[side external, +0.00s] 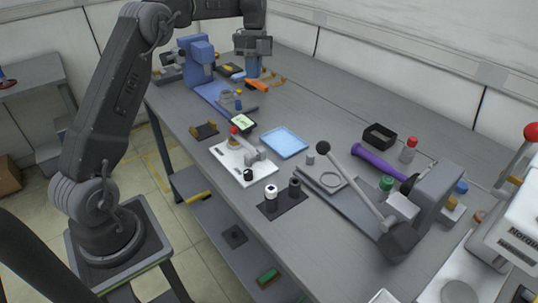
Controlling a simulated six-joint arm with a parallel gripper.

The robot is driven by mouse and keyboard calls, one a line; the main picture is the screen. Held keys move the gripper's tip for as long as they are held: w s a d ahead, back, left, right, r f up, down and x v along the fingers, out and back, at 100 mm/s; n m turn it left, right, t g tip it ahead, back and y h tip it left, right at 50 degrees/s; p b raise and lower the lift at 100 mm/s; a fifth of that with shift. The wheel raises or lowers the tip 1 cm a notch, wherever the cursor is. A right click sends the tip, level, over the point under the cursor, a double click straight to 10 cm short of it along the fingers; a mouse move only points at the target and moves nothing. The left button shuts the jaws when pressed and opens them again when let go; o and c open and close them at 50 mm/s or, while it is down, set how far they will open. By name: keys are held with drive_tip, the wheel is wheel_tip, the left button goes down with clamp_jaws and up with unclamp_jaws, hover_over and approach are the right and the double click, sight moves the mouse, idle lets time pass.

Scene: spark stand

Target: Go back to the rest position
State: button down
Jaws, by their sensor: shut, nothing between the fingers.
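My gripper (253,44) hangs from my arm over the far left part of the grey workbench (310,110), at the top of the side external view. It is small here; its jaws look shut, with nothing visibly held. A blue upright object (253,67) shows directly below it; I cannot tell whether the two touch or only line up in the picture. No marker of a rest position is visible.
Left of my gripper stands a blue press (198,62). An orange tool (257,86) lies nearby. A white fixture plate (236,166), light blue tray (284,142), purple-handled tool (375,160) and grey lever press (425,205) stand nearer. Bench between tray and back edge is fairly clear.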

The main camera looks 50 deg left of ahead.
drive_tip(key=s+d+r+n+t+y, duration=0.1)
drive_tip(key=s+d+r+n+t, duration=0.1)
drive_tip(key=s+d+r+n, duration=0.35)
drive_tip(key=s+d+r+n+t+y, duration=0.1)
drive_tip(key=s+d+r+n+t, duration=0.2)
drive_tip(key=s+d, duration=0.5)
drive_tip(key=s+d+f+n+t, duration=0.1)
drive_tip(key=s+d+f+n, duration=0.1)
drive_tip(key=s+d+n, duration=0.2)
drive_tip(key=s+d+f+n+t, duration=0.2)
drive_tip(key=s+d+n, duration=0.2)
drive_tip(key=s, duration=0.6)
drive_tip(key=shift+s+d+f, duration=0.15)
drive_tip(key=shift+d+f, duration=0.05)
drive_tip(key=shift+f, duration=0.15)
